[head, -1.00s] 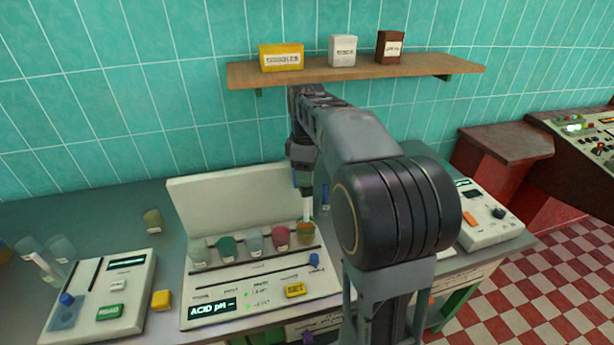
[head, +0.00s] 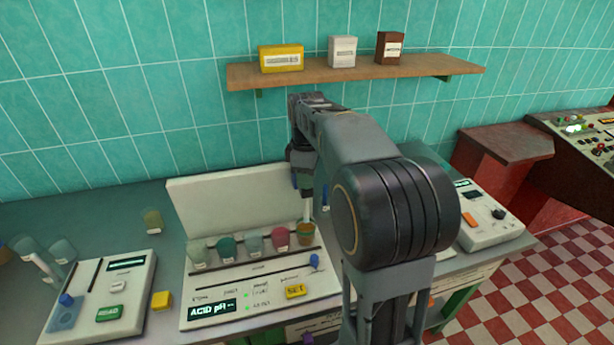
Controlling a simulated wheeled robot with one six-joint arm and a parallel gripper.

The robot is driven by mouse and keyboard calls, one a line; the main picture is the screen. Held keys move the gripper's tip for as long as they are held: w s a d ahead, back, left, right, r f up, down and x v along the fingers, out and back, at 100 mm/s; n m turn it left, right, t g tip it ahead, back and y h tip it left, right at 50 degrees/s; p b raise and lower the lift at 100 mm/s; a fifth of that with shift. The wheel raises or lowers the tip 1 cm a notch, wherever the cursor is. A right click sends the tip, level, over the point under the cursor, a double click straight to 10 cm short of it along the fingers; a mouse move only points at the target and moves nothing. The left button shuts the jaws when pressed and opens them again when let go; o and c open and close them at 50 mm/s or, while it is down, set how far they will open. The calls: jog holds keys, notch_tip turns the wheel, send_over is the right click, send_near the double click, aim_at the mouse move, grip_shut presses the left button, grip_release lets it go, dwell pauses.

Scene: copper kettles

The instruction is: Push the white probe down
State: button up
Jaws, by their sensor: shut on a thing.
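The white probe (head: 307,211) is a thin pale upright stick in the head view. My gripper (head: 306,192) is directly above the cup, pointing down, shut on the probe's upper part. The fingers are dark and small, and my own arm hides part of them. I cannot tell exactly how deep the tip is in the cup. The panel's display (head: 212,309) reads "ACID pH".
Pink (head: 279,236), clear, green and pale cups stand left of the orange one. A blue knob (head: 314,261) and yellow button (head: 295,291) are in front. The panel's raised back (head: 232,197) stands behind. Another device (head: 105,295) is at left, and a shelf (head: 350,70) is above.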

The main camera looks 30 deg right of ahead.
grip_shut()
jog(key=shift+f, duration=0.1)
notch_tip(320, 180, down, 4)
jog(key=shift+r+b, duration=0.15)
jog(key=shift+b, duration=1)
jog(key=shift+r, duration=0.1)
jog(key=o, duration=0.9)
grip_release()
jog(key=shift+c, duration=0.2)
jog(key=shift+r, duration=0.1)
notch_tip(320, 180, up, 14)
jog(key=p, duration=0.1)
